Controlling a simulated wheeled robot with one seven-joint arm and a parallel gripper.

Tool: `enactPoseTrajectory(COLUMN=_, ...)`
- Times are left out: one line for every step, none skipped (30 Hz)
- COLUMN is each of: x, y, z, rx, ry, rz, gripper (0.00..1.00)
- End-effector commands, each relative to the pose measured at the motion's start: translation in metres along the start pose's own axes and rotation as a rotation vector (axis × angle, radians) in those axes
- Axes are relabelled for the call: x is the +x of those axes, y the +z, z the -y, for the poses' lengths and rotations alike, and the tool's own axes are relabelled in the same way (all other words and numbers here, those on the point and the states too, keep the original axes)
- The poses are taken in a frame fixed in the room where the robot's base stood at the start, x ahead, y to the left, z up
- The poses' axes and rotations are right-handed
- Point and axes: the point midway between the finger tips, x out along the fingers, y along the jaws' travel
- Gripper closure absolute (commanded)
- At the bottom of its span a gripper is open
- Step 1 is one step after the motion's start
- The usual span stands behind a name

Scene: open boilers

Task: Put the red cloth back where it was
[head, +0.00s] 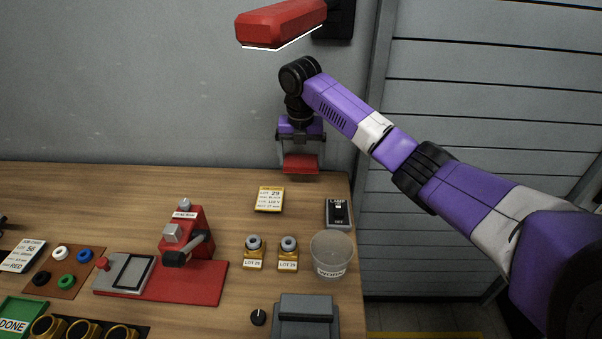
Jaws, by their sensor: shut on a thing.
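The red cloth (300,164) is a small folded-looking red piece at the back right of the wooden bench. My gripper (300,148) points down and is shut on the cloth's upper part. The cloth's lower edge is near the bench's back edge by the wall. I cannot tell whether it touches the bench or hangs just above it. The gripper's fingertips are small and partly hidden by the cloth.
A red lamp head (280,24) hangs above my arm. The back left bench (100,185) is clear.

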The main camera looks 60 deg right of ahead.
Motion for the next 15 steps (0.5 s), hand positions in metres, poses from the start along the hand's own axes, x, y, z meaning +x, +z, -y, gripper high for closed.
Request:
enactPoseTrajectory(x=0.003, y=-0.001, z=0.0, rx=0.0, ry=-0.001, rz=-0.001, gripper=0.48)
enactPoseTrajectory(x=0.005, y=-0.001, z=0.0, rx=0.0, ry=-0.001, rz=-0.002, gripper=0.48)
enactPoseTrajectory(x=0.008, y=-0.002, z=0.0, rx=0.0, ry=-0.001, rz=-0.002, gripper=0.48)
enactPoseTrajectory(x=0.011, y=-0.002, z=0.0, rx=0.0, ry=-0.001, rz=-0.003, gripper=0.48)
enactPoseTrajectory(x=0.014, y=-0.003, z=0.0, rx=0.001, ry=-0.001, rz=-0.003, gripper=0.48)
enactPoseTrajectory(x=0.02, y=-0.003, z=0.0, rx=0.001, ry=-0.001, rz=-0.003, gripper=0.48)
enactPoseTrajectory(x=0.025, y=-0.004, z=0.0, rx=0.001, ry=-0.002, rz=-0.003, gripper=0.48)
enactPoseTrajectory(x=0.031, y=-0.005, z=0.0, rx=0.001, ry=-0.002, rz=-0.003, gripper=0.48)
enactPoseTrajectory(x=0.039, y=-0.006, z=0.001, rx=0.001, ry=-0.003, rz=-0.004, gripper=0.48)
enactPoseTrajectory(x=0.044, y=-0.006, z=0.0, rx=0.002, ry=-0.002, rz=-0.003, gripper=0.48)
enactPoseTrajectory(x=0.049, y=-0.007, z=0.0, rx=0.001, ry=-0.002, rz=-0.003, gripper=0.48)
enactPoseTrajectory(x=0.055, y=-0.008, z=0.0, rx=0.001, ry=-0.001, rz=-0.002, gripper=0.48)
enactPoseTrajectory(x=0.059, y=-0.008, z=0.0, rx=0.001, ry=-0.002, rz=-0.002, gripper=0.48)
enactPoseTrajectory(x=0.06, y=-0.007, z=0.0, rx=0.001, ry=-0.002, rz=-0.002, gripper=0.48)
enactPoseTrajectory(x=0.061, y=-0.005, z=0.0, rx=0.001, ry=-0.001, rz=0.0, gripper=0.48)
